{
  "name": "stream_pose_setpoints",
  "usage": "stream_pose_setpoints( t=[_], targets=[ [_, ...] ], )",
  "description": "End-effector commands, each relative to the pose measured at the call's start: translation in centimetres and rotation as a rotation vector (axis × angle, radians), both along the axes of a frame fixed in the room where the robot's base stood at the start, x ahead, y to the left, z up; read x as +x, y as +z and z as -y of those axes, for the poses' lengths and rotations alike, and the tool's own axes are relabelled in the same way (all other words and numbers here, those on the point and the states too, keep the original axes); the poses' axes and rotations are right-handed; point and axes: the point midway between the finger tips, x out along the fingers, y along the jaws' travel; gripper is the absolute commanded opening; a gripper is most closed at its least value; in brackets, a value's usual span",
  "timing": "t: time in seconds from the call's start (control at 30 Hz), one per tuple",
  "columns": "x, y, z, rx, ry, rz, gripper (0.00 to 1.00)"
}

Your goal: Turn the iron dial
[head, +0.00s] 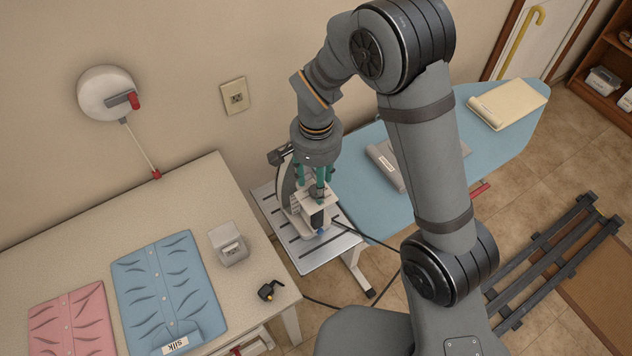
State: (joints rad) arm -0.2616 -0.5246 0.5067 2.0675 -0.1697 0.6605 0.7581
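The iron (289,188) is light with dark parts and stands on the slatted metal rest (349,240) at the end of the ironing board. My gripper (318,193) points down, right at the upper part of the iron, overlapping it in the head view. Its teal fingers are small and partly merge with the iron, so I cannot tell whether they touch it or how far apart they are. The dial is not clearly distinguishable; it may be hidden by the gripper.
A blue ironing board (495,150) holds a folded cream cloth (507,103) and a grey item (386,166). The table at left (215,180) holds a blue shirt (168,285) labelled "silk", a pink shirt (72,325) and a small box (229,245). A dark cord runs from the rest.

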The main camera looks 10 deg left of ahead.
Motion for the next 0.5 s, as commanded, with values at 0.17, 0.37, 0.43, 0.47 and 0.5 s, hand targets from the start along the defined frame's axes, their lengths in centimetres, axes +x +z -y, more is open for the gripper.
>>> stream_pose_setpoints(
  t=[0.17, 0.37, 0.43, 0.47, 0.5],
  targets=[
    [0.0, -1.4, 0.0, 0.000, 0.001, 0.000, 0.45],
    [0.0, -1.7, 0.0, 0.001, -0.001, 0.001, 0.45],
    [0.0, -1.7, 0.0, 0.001, 0.000, 0.001, 0.45],
    [0.0, -1.6, 0.0, 0.001, 0.000, 0.001, 0.45],
    [0.0, -1.6, 0.0, 0.001, 0.000, 0.001, 0.42]
  ],
)
